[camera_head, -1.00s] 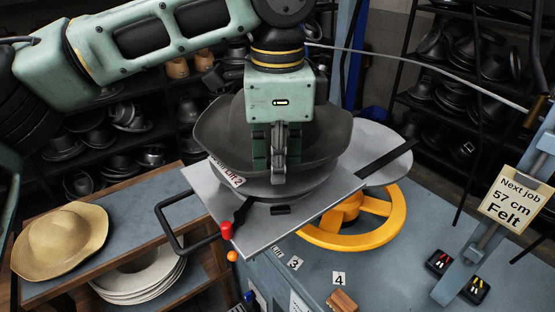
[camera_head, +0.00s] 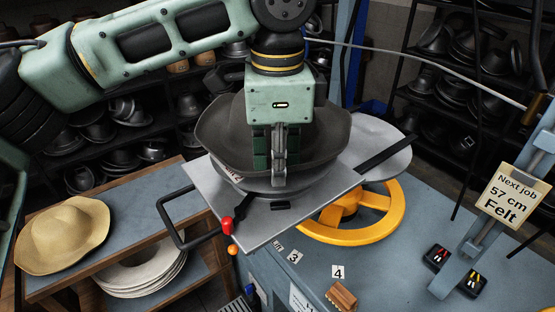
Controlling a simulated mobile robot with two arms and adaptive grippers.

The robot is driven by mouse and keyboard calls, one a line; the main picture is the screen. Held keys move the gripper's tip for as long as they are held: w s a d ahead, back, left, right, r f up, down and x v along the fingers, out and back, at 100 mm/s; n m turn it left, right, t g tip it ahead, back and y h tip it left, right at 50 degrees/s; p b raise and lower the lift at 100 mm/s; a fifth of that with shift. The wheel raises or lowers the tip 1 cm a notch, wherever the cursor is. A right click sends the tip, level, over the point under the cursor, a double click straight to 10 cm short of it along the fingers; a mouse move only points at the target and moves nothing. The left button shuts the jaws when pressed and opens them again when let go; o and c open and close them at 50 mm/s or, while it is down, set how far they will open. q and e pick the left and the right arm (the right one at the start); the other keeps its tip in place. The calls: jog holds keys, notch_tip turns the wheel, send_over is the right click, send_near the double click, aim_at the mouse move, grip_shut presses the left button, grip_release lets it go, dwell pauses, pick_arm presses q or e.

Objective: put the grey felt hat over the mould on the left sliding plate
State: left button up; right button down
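The grey felt hat (camera_head: 222,135) is dark, with a wide upturned brim, above the left sliding plate (camera_head: 258,232). My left gripper (camera_head: 279,178) points down at the hat's near side and appears shut on it; its fingers are seen edge-on. The gripper hides the middle of the hat. The hat covers most of the mould; a grey rounded edge shows under the brim. I cannot tell whether the hat touches the mould. My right gripper is not in view.
The plate has a black handle (camera_head: 174,232) and a red knob (camera_head: 227,226). A yellow handwheel (camera_head: 390,228) is below right, by a pale round plate (camera_head: 392,150). A straw hat (camera_head: 62,235) lies on the left shelf. A sign post stands at the right.

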pick_arm(q)
jog(key=shift+o, duration=0.7)
jog(key=shift+r, duration=0.1)
notch_tip(320, 180, up, 12)
jog(key=shift+s, duration=0.25)
